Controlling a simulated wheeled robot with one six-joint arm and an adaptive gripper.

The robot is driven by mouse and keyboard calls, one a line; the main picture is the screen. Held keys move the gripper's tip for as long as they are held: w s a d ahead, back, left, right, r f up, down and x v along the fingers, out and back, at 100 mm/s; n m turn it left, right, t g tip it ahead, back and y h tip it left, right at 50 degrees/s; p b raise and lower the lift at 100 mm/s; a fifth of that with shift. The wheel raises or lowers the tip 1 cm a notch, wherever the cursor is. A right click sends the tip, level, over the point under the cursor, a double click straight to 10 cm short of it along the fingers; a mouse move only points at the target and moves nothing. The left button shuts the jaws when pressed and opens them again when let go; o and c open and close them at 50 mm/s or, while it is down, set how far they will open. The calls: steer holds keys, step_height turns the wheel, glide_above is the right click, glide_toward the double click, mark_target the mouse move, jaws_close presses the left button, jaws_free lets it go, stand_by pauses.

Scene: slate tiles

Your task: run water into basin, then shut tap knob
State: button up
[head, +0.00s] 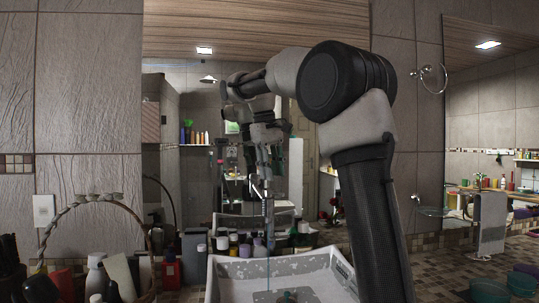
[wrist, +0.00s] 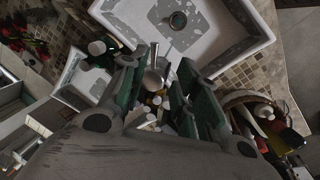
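The white, grey-speckled basin (head: 237,270) is at the bottom middle of the head view and at the top of the wrist view (wrist: 262,28), where its round drain (wrist: 178,20) shows. The metal tap (head: 261,190) stands at the basin's back. A thin vertical streak below it looks like running water (head: 268,240). My gripper (head: 263,168) points down just above the tap. In the wrist view its two green-grey fingers (wrist: 157,82) are apart, with the metal tap (wrist: 153,78) between them. I cannot tell whether either finger touches the knob.
Several bottles (head: 245,246) stand behind and left of the basin. A wicker basket (head: 140,240) with bottles is at the left. A mirror (head: 205,105) behind reflects the room and my arm. A towel ring (head: 433,78) hangs on the right wall.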

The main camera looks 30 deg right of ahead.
step_height(320, 180, up, 7)
steer(key=a, duration=0.1)
steer(key=shift+a+f, duration=0.2)
steer(key=shift+s, duration=0.1)
steer(key=n, duration=0.3)
glide_toward(279, 194)
steer(key=f, duration=0.2)
steer(key=d+f, duration=0.1)
steer(key=f, duration=0.2)
steer(key=d+f, duration=0.1)
steer(key=f, duration=0.1)
steer(key=shift+f, duration=0.25)
steer(key=shift+c, duration=0.3)
